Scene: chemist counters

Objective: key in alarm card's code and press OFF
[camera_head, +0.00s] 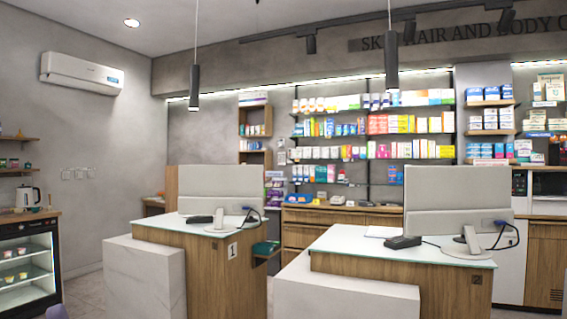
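I cannot pick out an alarm card or an alarm keypad with OFF button in the head view. Small pale wall plates (78,173) sit on the left grey wall, too small to tell what they are. A dark card terminal (403,242) lies on the right counter, and a smaller dark one (200,219) lies on the left counter. A dark upright panel (519,183) shows at the far right, its details too small to read. My gripper is not in view.
Two counters (345,240) (160,224) with white blocks in front carry monitors (459,195) (221,181). A narrow floor gap lies between them. A glass-front fridge (26,270) stands at left with a kettle (28,197) on top. Medicine shelves line the back wall.

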